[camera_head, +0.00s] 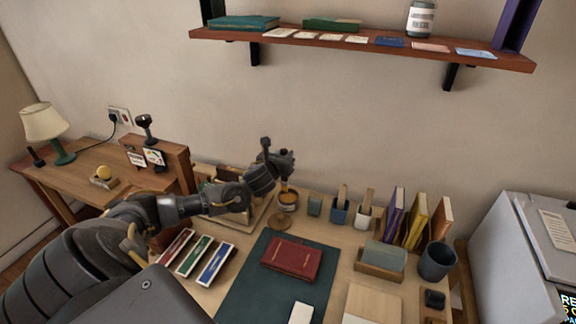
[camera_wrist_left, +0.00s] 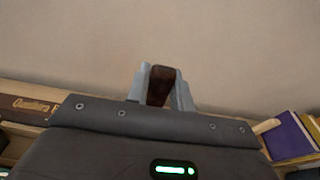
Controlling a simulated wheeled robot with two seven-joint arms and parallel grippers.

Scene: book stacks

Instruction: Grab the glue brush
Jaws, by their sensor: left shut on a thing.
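My left gripper (camera_head: 285,164) reaches in from the left and is over the back of the desk. In the left wrist view its two grey fingers (camera_wrist_left: 161,90) are shut on the dark brown wooden handle of the glue brush (camera_wrist_left: 160,84). In the head view a narrow tan part of the brush (camera_head: 284,187) shows below the gripper, directly above the glue jar (camera_head: 288,203). I cannot tell whether the brush tip is still inside the jar. My right gripper is not in view.
A round wooden lid (camera_head: 280,220) lies in front of the jar. Small pots (camera_head: 315,206) stand to its right. A red book (camera_head: 292,258) lies on the green mat (camera_head: 252,290). Colored boxes (camera_head: 195,255) lie left of the mat. Upright books (camera_head: 415,220) stand at the right.

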